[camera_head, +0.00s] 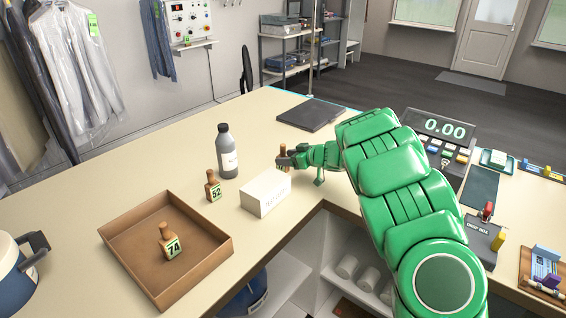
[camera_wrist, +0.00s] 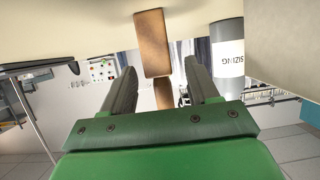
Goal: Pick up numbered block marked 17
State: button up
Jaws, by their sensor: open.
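A brown wooden block (camera_head: 283,155) stands on the counter right at the tips of my gripper (camera_head: 287,162), partly hidden by it in the head view. Its number does not show, and I see no 17 in either view. In the wrist view, which is upside down, the wooden block (camera_wrist: 152,42) appears ahead of and between the two spread fingers of my gripper (camera_wrist: 160,66). I cannot tell whether it is fully between them; no finger visibly grips it. A block marked 52 (camera_head: 213,188) stands left of the white box. A block marked 74 (camera_head: 171,243) stands in the brown tray.
The white box (camera_head: 266,193) stands close in front of my gripper. A grey bottle (camera_head: 227,152) stands behind the 52 block. The brown tray (camera_head: 217,252) is at the front left. A dark flat pad (camera_head: 311,114) lies farther back. A price display (camera_head: 440,128) is on the right.

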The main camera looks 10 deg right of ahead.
jog(key=shift+x, duration=1.25)
jog(key=shift+c, duration=0.4)
jog(key=c, duration=1)
